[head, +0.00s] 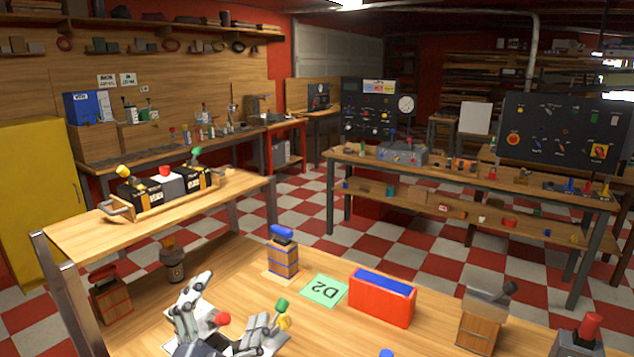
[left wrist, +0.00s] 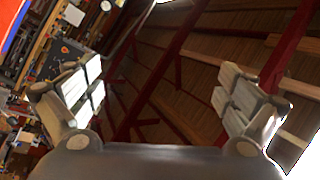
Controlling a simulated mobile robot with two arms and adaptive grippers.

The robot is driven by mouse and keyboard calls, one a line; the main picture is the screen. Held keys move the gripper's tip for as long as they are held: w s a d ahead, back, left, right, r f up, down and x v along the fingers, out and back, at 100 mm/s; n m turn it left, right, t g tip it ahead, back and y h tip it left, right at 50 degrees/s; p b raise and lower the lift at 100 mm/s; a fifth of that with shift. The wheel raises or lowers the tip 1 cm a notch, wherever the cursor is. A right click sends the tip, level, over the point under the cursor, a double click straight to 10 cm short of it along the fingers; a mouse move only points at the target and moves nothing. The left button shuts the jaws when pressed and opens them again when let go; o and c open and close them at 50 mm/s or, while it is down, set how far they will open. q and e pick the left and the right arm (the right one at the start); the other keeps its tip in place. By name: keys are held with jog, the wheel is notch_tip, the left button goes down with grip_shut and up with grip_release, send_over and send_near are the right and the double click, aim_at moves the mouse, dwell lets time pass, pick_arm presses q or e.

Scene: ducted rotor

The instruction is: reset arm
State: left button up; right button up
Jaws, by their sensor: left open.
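My left gripper (head: 236,300) is at the lower left of the head view, above the near wooden workbench (head: 240,275). Its two fingers are spread apart with nothing between them. The left wrist view also shows the gripper (left wrist: 165,90) with its finger pads wide apart and empty, and a tilted view of the wooden ceiling beyond. A red knob (head: 223,318) shows behind the fingers. A green and yellow piece (head: 282,308) shows beside the right finger; I cannot tell whether it touches. My right gripper is in neither view.
On the bench are a blue-topped wooden block (head: 283,258), a green D2 card (head: 324,290), a red box with blue inside (head: 382,300) and a lever block (head: 482,320). A raised shelf (head: 75,235) on the left carries a wooden tray (head: 150,208).

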pick_arm(q)
jog(key=s+a+f+n+g+y, duration=0.2)
jog(key=s+a+f+n+g, duration=0.1)
jog(key=f, duration=0.4)
jog(key=s+a+f+n+g+y, duration=0.2)
jog(key=s+f+n+g, duration=0.1)
jog(key=f, duration=0.4)
jog(key=s+a+f+n+g+y, duration=0.1)
jog(key=s+a+f+n+g, duration=0.2)
jog(key=f, duration=0.4)
jog(key=s+d+f+n+g+h, duration=0.1)
jog(key=s+f+g, duration=0.35)
jog(key=s, duration=0.45)
jog(key=s+d+f+g, duration=0.1)
jog(key=s+f+g, duration=0.4)
jog(key=s, duration=0.4)
notch_tip(320, 180, down, 27)
jog(key=s, duration=0.2)
jog(key=s+a+f+g, duration=0.1)
jog(key=s+a+f, duration=0.2)
jog(key=s+f, duration=1.3)
jog(key=shift+s+f, duration=0.2)
jog(key=shift+s, duration=0.25)
jog(key=shift+g, duration=0.25)
